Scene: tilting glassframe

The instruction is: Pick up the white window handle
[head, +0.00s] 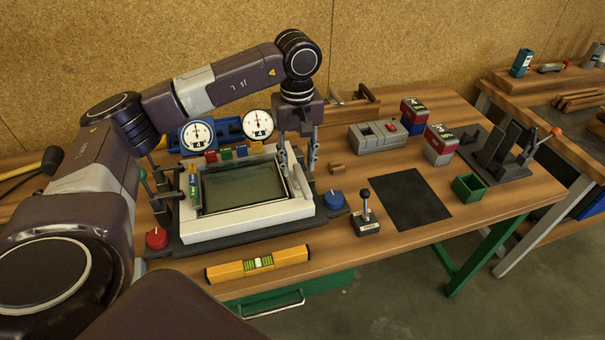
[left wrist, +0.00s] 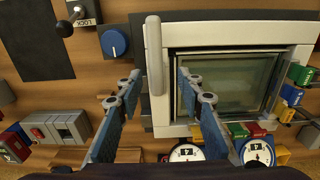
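In the left wrist view the handle (left wrist: 154,55) shows as a pale bar beside the frame's edge. My left gripper (head: 299,163) is over the frame's right side, pointing down. Its fingers are spread, and in the left wrist view the gripper (left wrist: 158,82) has one fingertip on each side of the handle's lower end. Nothing is clamped between them. Contact with the handle cannot be told. My right gripper is not in view.
Two round gauges (head: 258,124) stand behind the frame. A red button (head: 157,238) and a blue knob (head: 334,199) flank it. A yellow level (head: 258,263) lies in front. A lever box (head: 367,222) and a bare black mat (head: 410,200) are to the right.

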